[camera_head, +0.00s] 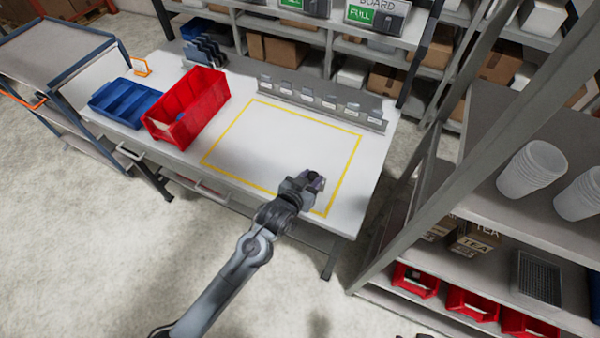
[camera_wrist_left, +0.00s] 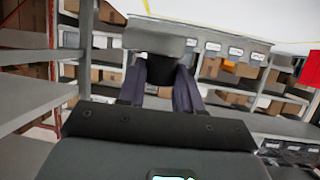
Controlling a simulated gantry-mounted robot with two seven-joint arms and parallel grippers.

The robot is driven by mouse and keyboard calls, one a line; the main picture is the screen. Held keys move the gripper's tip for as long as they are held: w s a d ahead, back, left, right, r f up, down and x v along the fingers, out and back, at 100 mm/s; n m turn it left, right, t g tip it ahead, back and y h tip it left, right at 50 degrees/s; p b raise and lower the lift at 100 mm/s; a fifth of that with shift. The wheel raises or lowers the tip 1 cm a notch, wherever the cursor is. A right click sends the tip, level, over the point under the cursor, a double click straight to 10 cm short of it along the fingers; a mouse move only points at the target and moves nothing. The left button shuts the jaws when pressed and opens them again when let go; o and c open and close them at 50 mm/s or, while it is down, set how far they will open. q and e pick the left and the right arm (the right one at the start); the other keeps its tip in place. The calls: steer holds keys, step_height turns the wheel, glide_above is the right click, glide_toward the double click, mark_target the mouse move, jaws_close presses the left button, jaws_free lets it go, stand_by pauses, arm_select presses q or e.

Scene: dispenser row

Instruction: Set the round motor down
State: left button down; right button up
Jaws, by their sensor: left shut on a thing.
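My left gripper (camera_head: 314,182) reaches over the front right of the white table, at the near right part of the yellow outlined area (camera_head: 262,107). In the left wrist view, its two dark fingers (camera_wrist_left: 160,85) are shut on the round motor (camera_wrist_left: 158,38), which shows as a grey block with a dark part between the fingers. In the head view the gripper mostly hides the motor. I cannot tell whether the motor touches the table. My right gripper is not clearly in view.
A red bin (camera_head: 188,106) and a blue tray (camera_head: 124,102) stand on the table's left side. A grey rail with several labelled slots (camera_head: 318,101) runs along the back. A shelf rack with white cups (camera_head: 531,168) stands close on the right. The outlined area is otherwise clear.

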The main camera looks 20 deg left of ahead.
arm_select(q)
steer(key=w+a+f, duration=0.1)
steer(key=w+a, duration=0.1)
steer(key=w+a+f, duration=0.4)
steer(key=shift+w+a+f, duration=0.1)
steer(key=shift+w+f, duration=0.05)
steer(key=shift+w, duration=0.2)
step_height(320, 180, down, 2)
steer(key=shift+f, duration=0.8)
steer(key=shift+f, duration=0.15)
steer(key=c, duration=1.2)
jaws_free()
steer(key=shift+f, duration=0.15)
steer(key=o, duration=0.4)
steer(key=shift+o, duration=0.2)
